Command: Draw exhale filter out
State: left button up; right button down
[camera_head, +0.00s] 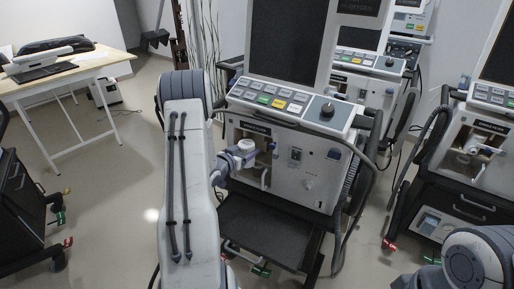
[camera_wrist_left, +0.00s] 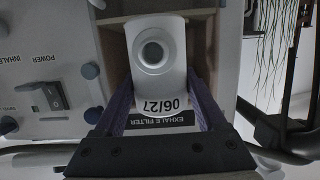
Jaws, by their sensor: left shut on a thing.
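The exhale filter (camera_wrist_left: 156,62) is a white rounded block with a round port and a "06/27" label. In the head view the left gripper (camera_head: 232,160) reaches to the bay at the ventilator's lower left, and the filter (camera_head: 246,149) shows as a small white piece there. My right arm shows at the lower right; its gripper is not in view.
A black shelf (camera_head: 265,229) lies below the ventilator. More ventilators stand behind and at the right (camera_head: 485,150). Blue knobs and a power switch (camera_wrist_left: 47,96) are beside the bay. A wooden table (camera_head: 75,68) stands at the far left. Open floor (camera_head: 105,215) lies left of my arm.

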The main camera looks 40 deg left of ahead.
pick_arm(q)
jog(key=shift+s+d, duration=0.2)
jog(key=shift+s, duration=1.2)
jog(key=shift+s+d, duration=0.2)
jog(key=shift+s, duration=1.2)
